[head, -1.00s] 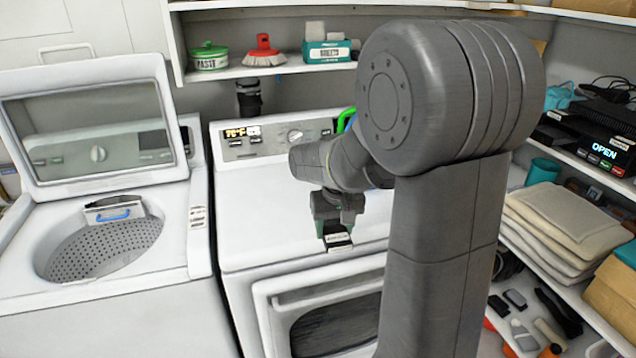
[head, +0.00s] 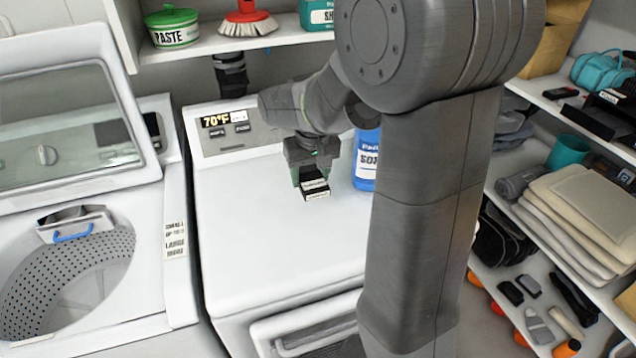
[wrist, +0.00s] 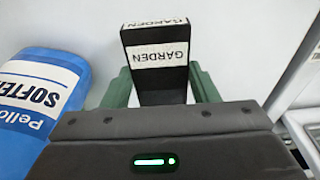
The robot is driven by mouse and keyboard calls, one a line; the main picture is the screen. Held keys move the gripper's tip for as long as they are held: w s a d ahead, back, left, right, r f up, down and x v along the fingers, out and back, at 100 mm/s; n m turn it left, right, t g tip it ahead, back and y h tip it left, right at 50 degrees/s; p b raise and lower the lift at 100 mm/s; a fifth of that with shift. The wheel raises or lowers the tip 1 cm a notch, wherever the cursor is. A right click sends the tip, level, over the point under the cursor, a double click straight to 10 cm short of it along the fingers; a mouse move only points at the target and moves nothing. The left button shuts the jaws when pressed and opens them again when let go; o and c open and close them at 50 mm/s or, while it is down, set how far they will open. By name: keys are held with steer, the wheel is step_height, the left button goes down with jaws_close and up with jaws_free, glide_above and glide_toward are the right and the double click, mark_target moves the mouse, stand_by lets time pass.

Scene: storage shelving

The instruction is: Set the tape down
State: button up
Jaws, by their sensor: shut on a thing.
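The tape (head: 316,192) is a black box-shaped piece with white labels. Its label reads GARDEN in the wrist view (wrist: 158,58). My gripper (head: 311,186) is shut on the tape, with a green finger on each side of it in the wrist view. The tape hangs from the gripper over the white dryer top (head: 260,215). I cannot tell whether it touches that surface.
A blue softener bottle (head: 367,160) stands on the dryer top just right of the gripper; it also shows in the wrist view (wrist: 40,95). The dryer top is clear in front and left. An open washer (head: 90,250) stands left.

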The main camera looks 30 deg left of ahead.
glide_above(311, 212)
steer(key=f, duration=0.4)
steer(key=shift+s+d+f, duration=0.2)
steer(key=shift+d+f, duration=0.05)
steer(key=shift+f, duration=0.05)
steer(key=shift+f+p, duration=0.5)
steer(key=shift+f, duration=1.85)
steer(key=shift+f, duration=0.1)
steer(key=o, duration=0.6)
steer(key=shift+f, duration=0.1)
steer(key=o, duration=0.4)
steer(key=shift+o, duration=0.2)
